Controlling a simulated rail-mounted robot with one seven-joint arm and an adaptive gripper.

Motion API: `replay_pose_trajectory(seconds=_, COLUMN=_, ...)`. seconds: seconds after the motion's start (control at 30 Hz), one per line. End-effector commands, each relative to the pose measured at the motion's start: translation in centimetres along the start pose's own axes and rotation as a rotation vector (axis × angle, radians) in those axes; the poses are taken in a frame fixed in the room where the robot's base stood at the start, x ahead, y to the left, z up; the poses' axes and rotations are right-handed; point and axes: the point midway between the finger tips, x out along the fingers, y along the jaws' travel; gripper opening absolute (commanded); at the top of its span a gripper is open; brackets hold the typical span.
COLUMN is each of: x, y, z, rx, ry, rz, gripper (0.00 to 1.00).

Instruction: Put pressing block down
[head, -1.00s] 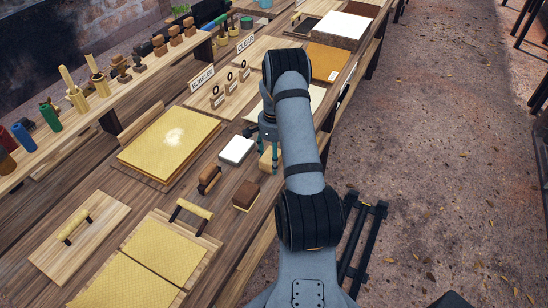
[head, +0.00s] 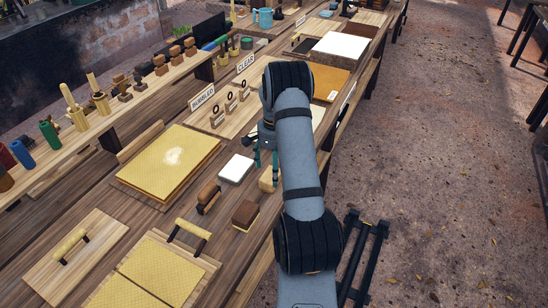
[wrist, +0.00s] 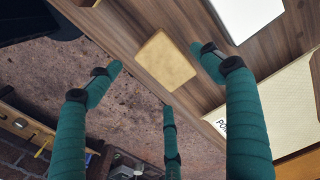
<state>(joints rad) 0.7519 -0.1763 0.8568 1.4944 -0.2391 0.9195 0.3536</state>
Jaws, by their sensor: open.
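A small tan block (head: 267,180), taken to be the pressing block, rests on the wooden table (head: 227,226) near its right edge. In the head view my arm hides part of it. In the wrist view its tan face (wrist: 165,62) lies flat on the wood near the edge, between the spread teal fingers. My gripper (head: 266,159) is open and empty, with fingertips just above and behind the block in the head view. The wrist view also shows my gripper (wrist: 157,77) with its fingers apart from the block.
A white block (head: 236,169) lies left of the tan block. A brown-handled tool (head: 208,197) and a brown-topped block (head: 245,214) stand nearer. A yellow sheet stack (head: 150,165) lies further left. The table's right edge is close, with open floor beyond.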

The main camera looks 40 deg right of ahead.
Motion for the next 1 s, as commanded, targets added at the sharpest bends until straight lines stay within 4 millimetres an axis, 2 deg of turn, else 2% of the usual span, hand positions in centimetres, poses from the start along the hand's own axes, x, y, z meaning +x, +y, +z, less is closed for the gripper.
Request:
replay_pose_trajectory(seconds=0.2, x=-4.6, y=-0.1, z=-0.1, rx=-0.001, ry=0.005, rz=-0.003, gripper=0.80)
replay_pose_trajectory(seconds=0.4, x=-7.2, y=-0.1, z=0.0, rx=-0.001, ry=0.002, rz=-0.001, gripper=0.80)
replay_pose_trajectory(seconds=0.8, x=-7.8, y=0.0, z=0.1, rx=-0.002, ry=0.000, rz=0.000, gripper=0.80)
replay_pose_trajectory(seconds=1.0, x=-6.8, y=0.0, z=0.1, rx=-0.001, ry=-0.002, rz=0.001, gripper=0.80)
